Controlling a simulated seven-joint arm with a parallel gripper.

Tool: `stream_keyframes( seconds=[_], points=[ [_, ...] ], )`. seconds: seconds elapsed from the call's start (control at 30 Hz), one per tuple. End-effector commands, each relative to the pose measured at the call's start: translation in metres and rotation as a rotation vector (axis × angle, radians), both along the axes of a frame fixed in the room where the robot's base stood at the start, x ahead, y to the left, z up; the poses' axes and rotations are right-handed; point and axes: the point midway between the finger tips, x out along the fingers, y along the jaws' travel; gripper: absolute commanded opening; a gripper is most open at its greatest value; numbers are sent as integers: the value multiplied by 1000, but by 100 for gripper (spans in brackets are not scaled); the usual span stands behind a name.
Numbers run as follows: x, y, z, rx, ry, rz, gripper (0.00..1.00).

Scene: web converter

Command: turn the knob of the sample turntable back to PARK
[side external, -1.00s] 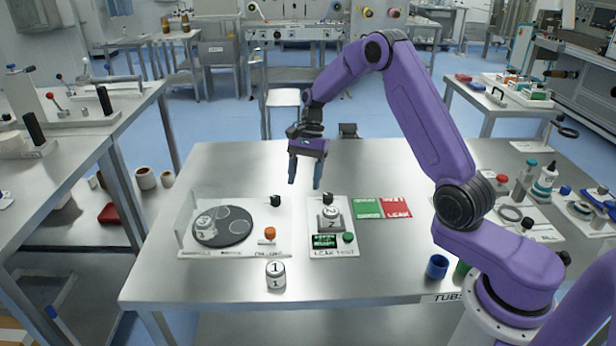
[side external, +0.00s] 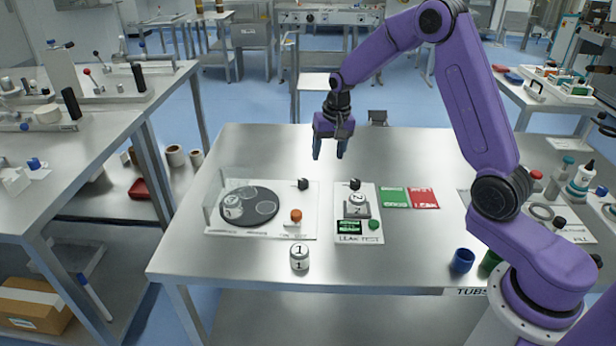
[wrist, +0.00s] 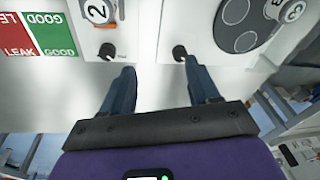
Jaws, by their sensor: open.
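The sample turntable is a white plate (side external: 219,231) with a dark round disc (side external: 262,197); a white tub marked 3 (side external: 233,207) sits on the disc. An orange knob (side external: 296,215) stands at the plate's front right. A small black knob (side external: 303,184) stands at its back right and also shows in the wrist view (wrist: 180,52). Which one the task means, and any PARK mark, I cannot read. My gripper (side external: 329,154) is open and empty, above the table's back part. In the wrist view its fingertips (wrist: 160,68) point toward the plates; the right one appears near the black knob.
The leak test plate (side external: 346,237), with a tub marked 2 (side external: 356,205) and another black knob (side external: 355,184), is close on the right. Green and red pads (side external: 409,198) lie beyond. A tub marked 1 (side external: 300,257) stands in front. The back left of the table is clear.

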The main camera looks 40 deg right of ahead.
Motion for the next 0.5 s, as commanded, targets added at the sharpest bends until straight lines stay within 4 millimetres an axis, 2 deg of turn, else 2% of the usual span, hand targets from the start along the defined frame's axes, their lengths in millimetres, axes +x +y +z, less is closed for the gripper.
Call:
stream_keyframes(
  seconds=[0.1, 0.27, 0.37, 0.5],
  points=[
    [14, 8, 12, -91, -124, 207, 60],
    [24, 15, 20, -147, -200, 339, 60],
    [26, 15, 15, -152, -206, 353, 60],
    [32, 14, 0, -151, -203, 349, 60]
  ],
)
